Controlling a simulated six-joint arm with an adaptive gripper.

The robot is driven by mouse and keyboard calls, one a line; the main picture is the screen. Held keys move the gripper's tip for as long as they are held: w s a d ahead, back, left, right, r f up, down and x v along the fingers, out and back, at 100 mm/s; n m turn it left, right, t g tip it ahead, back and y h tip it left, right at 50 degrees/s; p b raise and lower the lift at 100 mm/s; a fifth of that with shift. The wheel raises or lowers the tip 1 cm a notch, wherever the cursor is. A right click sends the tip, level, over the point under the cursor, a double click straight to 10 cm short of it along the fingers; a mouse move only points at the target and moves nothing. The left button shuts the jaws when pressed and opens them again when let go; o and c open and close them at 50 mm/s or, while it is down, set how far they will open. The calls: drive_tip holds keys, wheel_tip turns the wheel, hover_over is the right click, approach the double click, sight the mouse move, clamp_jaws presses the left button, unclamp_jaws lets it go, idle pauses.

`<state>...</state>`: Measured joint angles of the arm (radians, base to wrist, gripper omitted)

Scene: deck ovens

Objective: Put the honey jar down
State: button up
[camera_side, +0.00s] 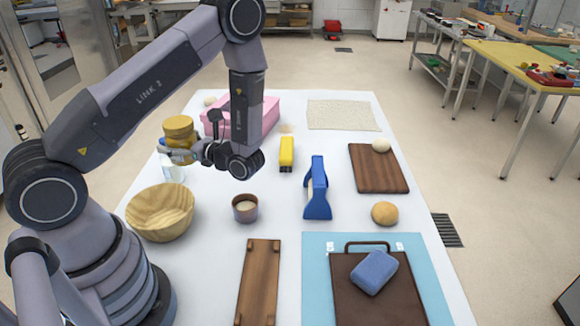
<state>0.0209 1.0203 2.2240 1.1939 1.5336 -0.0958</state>
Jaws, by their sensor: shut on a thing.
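The honey jar (179,130) is a golden jar with a yellowish lid at the back left of the white table. My gripper (178,154) points left and is shut on its lower part. The jar looks upright and seems to be held above the table; the exact gap beneath it is hard to tell. The fingers cover part of the jar's lower side.
A clear, white-based container (172,174) shows just below my gripper. A pink box (268,112) is behind my wrist.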

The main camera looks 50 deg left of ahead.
sight(176, 160)
drive_tip(key=shift+s+d+r, duration=0.25)
drive_tip(key=shift+s+d, duration=0.6)
drive_tip(key=shift+d, duration=0.1)
wheel_tip(176, 160, down, 4)
drive_tip(key=shift+a+f, duration=0.1)
drive_tip(key=shift+w+a+f, duration=0.1)
drive_tip(key=shift+w+f, duration=0.15)
drive_tip(key=shift+f, duration=0.05)
drive_tip(key=w+a+f, duration=0.2)
drive_tip(key=w+f, duration=0.1)
drive_tip(key=w+a+f, duration=0.3)
drive_tip(key=w, duration=0.1)
drive_tip(key=w+a+f, duration=0.2)
drive_tip(key=w+f, duration=0.1)
drive_tip(key=w, duration=0.1)
drive_tip(key=shift+a+f, duration=0.15)
drive_tip(key=shift+f, duration=0.05)
drive_tip(key=shift+w+a+f, duration=0.1)
drive_tip(key=shift+w+f, duration=0.1)
drive_tip(key=shift+f, duration=1.5)
drive_tip(key=o, duration=1.2)
drive_tip(key=shift+f, duration=0.15)
